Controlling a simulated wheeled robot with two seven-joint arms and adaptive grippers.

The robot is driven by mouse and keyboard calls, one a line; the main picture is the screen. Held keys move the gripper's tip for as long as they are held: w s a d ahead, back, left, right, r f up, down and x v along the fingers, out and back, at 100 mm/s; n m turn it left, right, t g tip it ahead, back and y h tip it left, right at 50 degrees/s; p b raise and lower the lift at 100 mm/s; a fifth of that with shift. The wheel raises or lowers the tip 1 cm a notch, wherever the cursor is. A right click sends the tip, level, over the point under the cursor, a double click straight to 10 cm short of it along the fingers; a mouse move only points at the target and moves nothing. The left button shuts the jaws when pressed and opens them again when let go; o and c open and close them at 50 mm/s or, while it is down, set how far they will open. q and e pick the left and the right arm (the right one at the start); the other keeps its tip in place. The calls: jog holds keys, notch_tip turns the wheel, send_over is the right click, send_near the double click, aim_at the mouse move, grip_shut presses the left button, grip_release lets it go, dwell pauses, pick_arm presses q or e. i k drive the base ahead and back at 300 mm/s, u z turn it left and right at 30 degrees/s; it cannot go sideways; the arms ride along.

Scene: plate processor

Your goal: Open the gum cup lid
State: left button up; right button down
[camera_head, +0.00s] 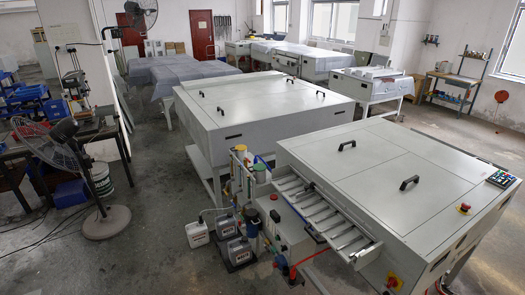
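Upright cups or filter housings stand at the left end of the near white plate processor (375,165). One has a yellowish cap (241,148), and one beside it has a yellow-green top (260,167). A dark round cap (275,215) shows lower down, near the front. The parts are small, so I cannot tell which is the gum cup or whether its lid is shut. Neither of my grippers is in view.
White jugs (197,234) and grey pump units (238,250) stand on the floor by the cups. A slatted metal tray (325,212) juts from the processor. A floor fan (105,220) stands at left. The floor in the lower left is mostly clear.

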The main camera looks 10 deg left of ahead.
aim_at(240, 148)
jog(key=z, duration=0.15)
jog(key=i, duration=0.9)
jog(key=u, duration=0.1)
